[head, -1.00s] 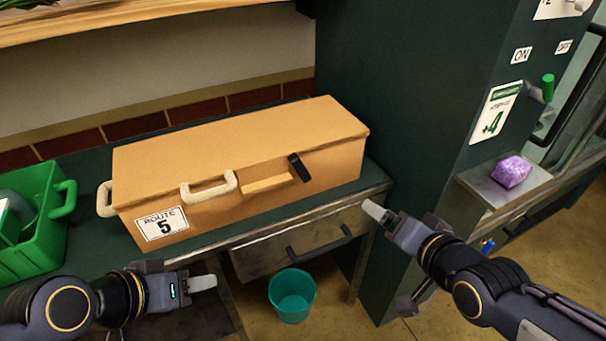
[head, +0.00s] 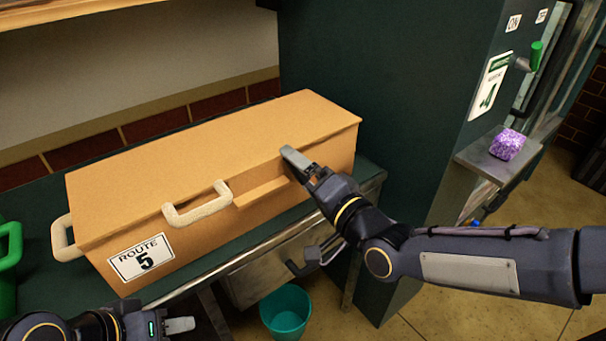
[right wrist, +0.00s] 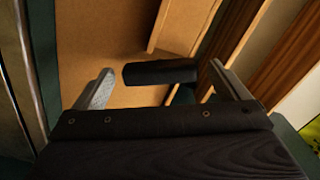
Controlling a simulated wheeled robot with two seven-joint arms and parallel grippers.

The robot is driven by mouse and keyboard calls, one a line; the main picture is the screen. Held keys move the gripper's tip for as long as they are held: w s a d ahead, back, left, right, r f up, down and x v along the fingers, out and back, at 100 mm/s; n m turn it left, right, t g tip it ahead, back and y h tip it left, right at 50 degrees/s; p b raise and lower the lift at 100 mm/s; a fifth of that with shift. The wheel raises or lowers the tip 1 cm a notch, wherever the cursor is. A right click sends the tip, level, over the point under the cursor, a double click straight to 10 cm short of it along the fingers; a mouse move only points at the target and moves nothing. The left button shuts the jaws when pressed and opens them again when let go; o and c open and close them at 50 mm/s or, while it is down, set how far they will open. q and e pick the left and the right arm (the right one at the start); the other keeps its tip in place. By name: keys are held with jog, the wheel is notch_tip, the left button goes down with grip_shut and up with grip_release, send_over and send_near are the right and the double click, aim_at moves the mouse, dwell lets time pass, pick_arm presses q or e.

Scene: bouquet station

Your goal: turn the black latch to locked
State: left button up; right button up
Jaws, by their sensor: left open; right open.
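The black latch (right wrist: 160,72) is on the front of the tan box (head: 220,150). My right gripper (head: 296,165) is open and hides the latch in the head view. Whether a finger touches the latch I cannot tell. My left gripper (head: 182,326) is open and empty at the lower left, in front of the bench and away from the box.
The box has cream handles (head: 198,204) and a "ROUTE 5" label (head: 142,258). A drawer (head: 262,275) sits under the bench, with a teal bin (head: 286,312) below. A purple block (head: 507,144) lies on a shelf at right.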

jog(key=shift+w+a, duration=0.15)
jog(key=shift+c, duration=0.3)
jog(key=c, duration=0.9)
jog(key=n+b, duration=0.2)
jog(key=b, duration=0.1)
jog(key=shift+f+n, duration=0.2)
jog(key=shift+n, duration=0.1)
jog(key=n+b, duration=0.2)
jog(key=b, duration=0.1)
jog(key=shift+n, duration=0.4)
jog(key=shift+r+n+b, duration=0.15)
jog(key=shift+n+b, duration=0.55)
